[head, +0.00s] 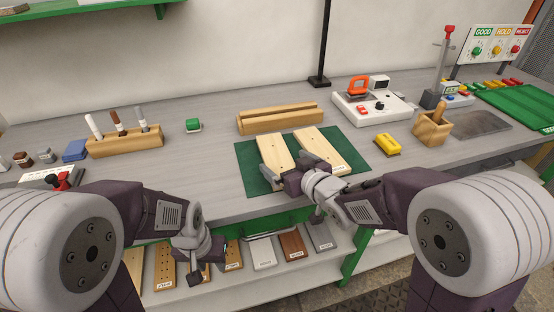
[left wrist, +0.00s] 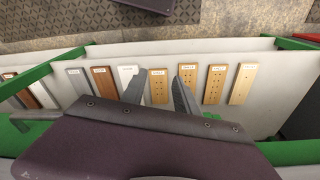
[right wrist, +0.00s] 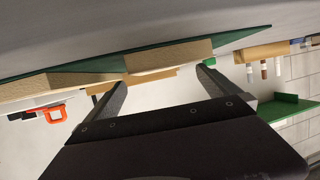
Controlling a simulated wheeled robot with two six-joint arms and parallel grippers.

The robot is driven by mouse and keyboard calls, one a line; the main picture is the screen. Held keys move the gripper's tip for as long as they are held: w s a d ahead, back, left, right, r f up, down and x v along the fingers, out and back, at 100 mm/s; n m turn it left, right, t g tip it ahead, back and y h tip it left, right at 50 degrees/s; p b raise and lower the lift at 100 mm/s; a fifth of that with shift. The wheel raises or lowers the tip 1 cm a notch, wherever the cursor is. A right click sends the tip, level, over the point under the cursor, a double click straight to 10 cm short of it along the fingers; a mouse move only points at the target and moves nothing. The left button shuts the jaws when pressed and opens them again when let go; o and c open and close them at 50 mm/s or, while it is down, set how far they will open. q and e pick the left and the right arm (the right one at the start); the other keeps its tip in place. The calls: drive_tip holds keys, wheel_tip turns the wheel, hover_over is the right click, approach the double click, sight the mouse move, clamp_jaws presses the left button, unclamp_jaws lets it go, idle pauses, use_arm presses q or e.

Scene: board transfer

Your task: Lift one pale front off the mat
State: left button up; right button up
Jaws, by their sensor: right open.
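Two pale fronts lie side by side on the green mat (head: 251,171) in the head view, the left front (head: 272,149) and the right front (head: 318,147). My right gripper (head: 276,176) is at the near end of the left front and hides part of it. In the right wrist view my right gripper (right wrist: 163,82) is open, with the end of a pale front (right wrist: 170,54) showing between its fingers. I cannot tell whether they touch it. My left gripper (head: 193,277) hangs low before the bench; it is open and empty in the left wrist view (left wrist: 158,88).
A wooden grooved block (head: 280,120) stands behind the mat. A yellow block (head: 387,145) and a wooden box (head: 433,129) are to the right. A marker holder (head: 125,141) is at left. A lower shelf holds several sample boards (head: 291,246) near my left gripper.

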sight(278, 157)
drive_tip(key=x, duration=0.4)
drive_tip(key=shift+w+a+f, duration=0.1)
drive_tip(key=shift+w+f, duration=0.1)
drive_tip(key=shift+w, duration=0.15)
drive_tip(key=shift+s+r, duration=0.1)
drive_tip(key=shift+c, duration=0.3)
drive_tip(key=c, duration=1.5)
drive_tip(key=shift+r, duration=0.3)
drive_tip(key=shift+c, duration=1.3)
drive_tip(key=r+p, duration=0.1)
drive_tip(key=r, duration=0.1)
drive_tip(key=d+r+p, duration=0.1)
drive_tip(key=r, duration=0.1)
drive_tip(key=shift+w+r, duration=0.2)
drive_tip(key=shift+r, duration=0.1)
drive_tip(key=shift+c, duration=1.2)
drive_tip(key=w+d+r+p, duration=0.3)
drive_tip(key=d+r+p, duration=0.2)
drive_tip(key=d, duration=0.5)
drive_tip(key=shift+w+r+p, duration=0.3)
drive_tip(key=shift+r+p, duration=0.05)
drive_tip(key=shift+r, duration=0.05)
